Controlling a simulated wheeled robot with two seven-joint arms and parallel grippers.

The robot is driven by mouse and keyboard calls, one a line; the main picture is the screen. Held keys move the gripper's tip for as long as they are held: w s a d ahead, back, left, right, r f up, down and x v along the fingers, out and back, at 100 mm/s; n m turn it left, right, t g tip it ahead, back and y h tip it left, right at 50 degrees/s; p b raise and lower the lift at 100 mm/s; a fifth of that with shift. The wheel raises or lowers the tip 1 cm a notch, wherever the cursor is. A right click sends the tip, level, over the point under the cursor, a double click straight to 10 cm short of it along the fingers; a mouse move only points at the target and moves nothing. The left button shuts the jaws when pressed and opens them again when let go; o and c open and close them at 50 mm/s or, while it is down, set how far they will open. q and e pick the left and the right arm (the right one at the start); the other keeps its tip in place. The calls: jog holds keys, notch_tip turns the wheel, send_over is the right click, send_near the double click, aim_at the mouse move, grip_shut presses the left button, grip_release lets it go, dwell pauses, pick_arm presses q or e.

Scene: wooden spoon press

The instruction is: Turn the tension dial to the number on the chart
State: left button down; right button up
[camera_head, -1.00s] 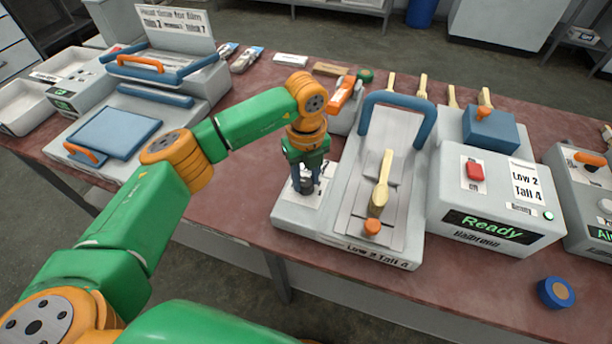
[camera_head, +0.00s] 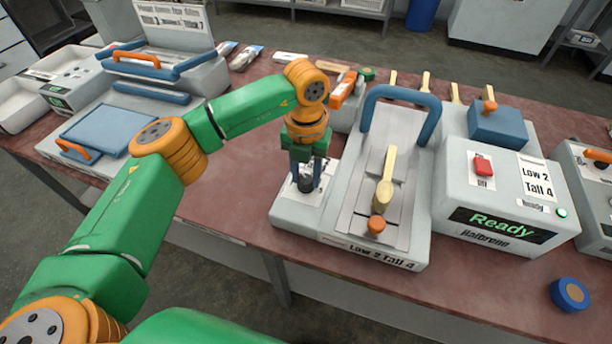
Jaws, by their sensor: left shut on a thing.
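The tension dial (camera_head: 306,184) is a dark knob on the grey plate at the left side of the spoon press (camera_head: 418,200). My left gripper (camera_head: 306,186) points down, its fingers shut around the dial. The fingers hide much of the dial and its pointer, so its setting cannot be read. A wooden spoon (camera_head: 385,182) lies in the press, under a raised blue handle frame. The press's front label (camera_head: 374,254) reads "Low 2 Tall 4". A white chart (camera_head: 537,178) on the grey box to the right also reads "Low 2 Tall 4". My right gripper is not in view.
The grey box (camera_head: 462,190) has a red button and a green "Ready" display. A blue round object (camera_head: 569,294) lies near the front right. Several spoons stand behind the press. Another blue-handled machine (camera_head: 150,110) is at left. The red tabletop (camera_head: 245,160) is clear left of the press.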

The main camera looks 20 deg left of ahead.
pick_arm(q)
jog(key=m+b, duration=0.1)
jog(key=m, duration=0.3)
jog(key=shift+m, duration=0.3)
jog(key=m, duration=0.4)
jog(key=shift+m+b, duration=0.3)
jog(key=shift+b, duration=0.1)
jog(key=m, duration=0.4)
jog(key=shift+m, duration=0.3)
jog(key=m, duration=0.4)
jog(key=shift+m, duration=0.3)
jog(key=c, duration=0.5)
grip_release()
